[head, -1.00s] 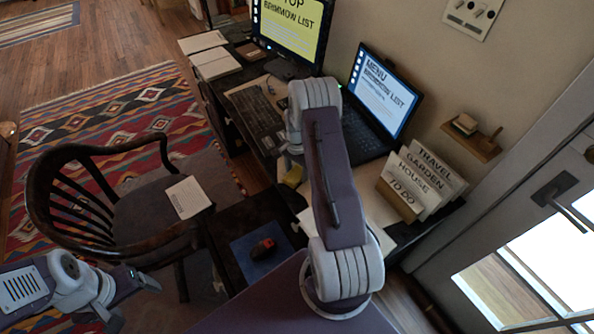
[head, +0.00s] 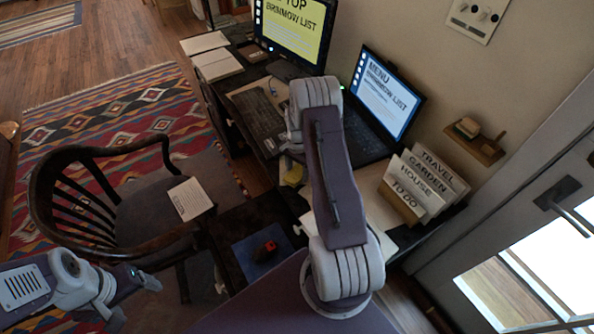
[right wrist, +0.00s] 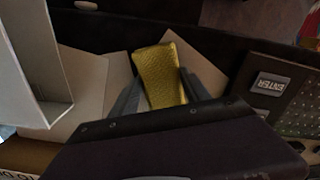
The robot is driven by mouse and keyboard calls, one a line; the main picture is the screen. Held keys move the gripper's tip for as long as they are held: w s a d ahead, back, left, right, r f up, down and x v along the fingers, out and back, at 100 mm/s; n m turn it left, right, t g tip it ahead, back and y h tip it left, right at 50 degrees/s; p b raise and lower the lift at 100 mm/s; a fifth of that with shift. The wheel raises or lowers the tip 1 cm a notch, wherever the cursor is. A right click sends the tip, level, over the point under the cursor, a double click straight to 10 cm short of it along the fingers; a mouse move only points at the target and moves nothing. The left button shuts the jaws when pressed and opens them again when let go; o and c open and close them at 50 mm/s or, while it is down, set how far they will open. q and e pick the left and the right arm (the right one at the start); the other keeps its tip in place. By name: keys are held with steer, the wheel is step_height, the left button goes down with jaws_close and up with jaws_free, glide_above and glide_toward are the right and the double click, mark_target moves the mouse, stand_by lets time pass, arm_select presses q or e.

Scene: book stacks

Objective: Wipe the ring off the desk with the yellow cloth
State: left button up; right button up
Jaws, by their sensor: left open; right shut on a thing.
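The yellow cloth (right wrist: 160,76) sits between the two grey fingers of my right gripper (right wrist: 160,92) in the right wrist view. The gripper is shut on it, and the cloth's far end sticks out past the fingertips over pale sheets. In the head view a small part of the cloth (head: 293,175) shows just left of my right arm, which hides most of that gripper. No ring is visible on the desk (head: 262,213); part of the top is hidden by my arm and papers. My left gripper (head: 136,300) is open and empty at the lower left, away from the desk.
A keyboard (head: 258,120), an open laptop (head: 385,95) and a monitor (head: 295,30) stand on the desk. A card holder (head: 400,203) is right of my arm. A blue mat (head: 250,270) holds a red-and-black object. A wooden chair (head: 110,205) stands left.

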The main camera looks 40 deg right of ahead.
steer(key=r+p, duration=0.1)
steer(key=r, duration=0.2)
steer(key=shift+s+r+p, duration=0.2)
steer(key=shift+r+p, duration=0.2)
step_height(320, 180, up, 2)
steer(key=shift+w+r+p, duration=0.1)
steer(key=shift+w+p, duration=0.05)
steer(key=shift+p, duration=0.75)
steer(key=shift+r+p, duration=0.5)
steer(key=shift+r, duration=0.15)
